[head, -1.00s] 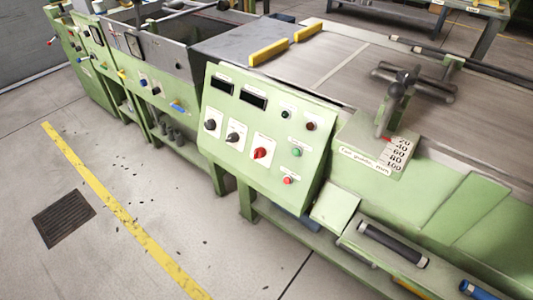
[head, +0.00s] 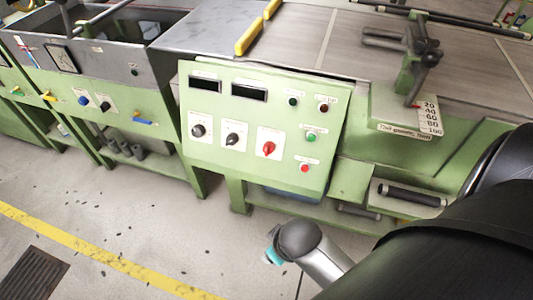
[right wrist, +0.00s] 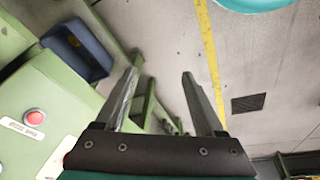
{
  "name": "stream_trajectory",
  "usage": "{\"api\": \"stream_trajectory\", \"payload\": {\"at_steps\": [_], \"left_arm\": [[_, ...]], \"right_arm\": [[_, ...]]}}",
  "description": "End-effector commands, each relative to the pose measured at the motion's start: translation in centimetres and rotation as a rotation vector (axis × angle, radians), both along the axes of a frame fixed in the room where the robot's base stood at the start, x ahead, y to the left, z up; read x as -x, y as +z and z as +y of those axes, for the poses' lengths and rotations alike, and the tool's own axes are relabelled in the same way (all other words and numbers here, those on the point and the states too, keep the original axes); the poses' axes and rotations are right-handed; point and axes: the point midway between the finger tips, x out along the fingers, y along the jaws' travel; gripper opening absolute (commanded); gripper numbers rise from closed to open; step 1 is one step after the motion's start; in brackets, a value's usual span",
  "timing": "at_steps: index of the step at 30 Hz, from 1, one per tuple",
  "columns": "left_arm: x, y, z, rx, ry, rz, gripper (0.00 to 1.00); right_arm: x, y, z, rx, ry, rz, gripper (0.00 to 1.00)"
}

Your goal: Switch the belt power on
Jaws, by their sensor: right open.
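The green control panel (head: 262,125) stands in the middle of the head view, with two dark displays along its top. Two black rotary knobs (head: 233,139) and a red rotary knob (head: 268,148) sit on white plates below them. Small round buttons line its right side, including a green one (head: 311,137) and a red one (head: 305,168). Their labels are too small to read. In the right wrist view my right gripper (right wrist: 160,75) is open and empty, apart from a red button (right wrist: 35,117) at the left. My left gripper is not in view.
My right arm covers the lower right of the head view. A lever with a scale plate (head: 428,115) stands right of the panel. A black roller (head: 412,195) lies below it. Open floor (head: 130,225) with a yellow line lies in front of the machine.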

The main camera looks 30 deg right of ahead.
Motion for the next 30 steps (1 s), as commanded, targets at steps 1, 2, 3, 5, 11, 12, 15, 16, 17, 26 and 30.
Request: {"api": "stream_trajectory", "payload": {"at_steps": [1, 2, 3, 5, 11, 12, 15, 16, 17, 26, 30], "left_arm": [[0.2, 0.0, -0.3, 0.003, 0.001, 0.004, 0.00], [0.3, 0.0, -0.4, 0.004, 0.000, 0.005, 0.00], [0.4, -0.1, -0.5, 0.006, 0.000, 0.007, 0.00], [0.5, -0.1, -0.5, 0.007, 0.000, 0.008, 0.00], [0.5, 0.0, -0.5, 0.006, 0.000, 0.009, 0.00], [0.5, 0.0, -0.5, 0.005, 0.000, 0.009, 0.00], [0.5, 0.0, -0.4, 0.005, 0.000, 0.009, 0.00], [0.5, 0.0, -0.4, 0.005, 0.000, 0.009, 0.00], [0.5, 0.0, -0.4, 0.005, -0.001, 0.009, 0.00], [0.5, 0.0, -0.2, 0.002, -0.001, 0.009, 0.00], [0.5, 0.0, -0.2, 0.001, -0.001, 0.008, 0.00]], "right_arm": [[0.1, 1.2, 0.0, 0.010, 0.006, -0.005, 0.71], [0.1, 1.9, -0.1, 0.020, 0.011, -0.005, 0.71], [0.2, 2.7, -0.3, 0.037, 0.020, -0.005, 0.71], [0.4, 4.0, -0.8, 0.089, 0.045, 0.000, 0.71], [0.6, 4.1, -3.3, 0.307, 0.157, 0.052, 0.71], [0.6, 4.0, -3.8, 0.354, 0.184, 0.065, 0.71], [0.4, 3.4, -5.0, 0.483, 0.264, 0.107, 0.71], [0.3, 3.3, -5.4, 0.526, 0.293, 0.121, 0.71], [0.2, 3.1, -5.8, 0.571, 0.325, 0.138, 0.71], [-2.8, 2.6, -7.9, 1.167, 0.812, 0.380, 0.71], [-5.3, 3.7, -6.6, 1.468, 1.077, 0.514, 0.71]]}}
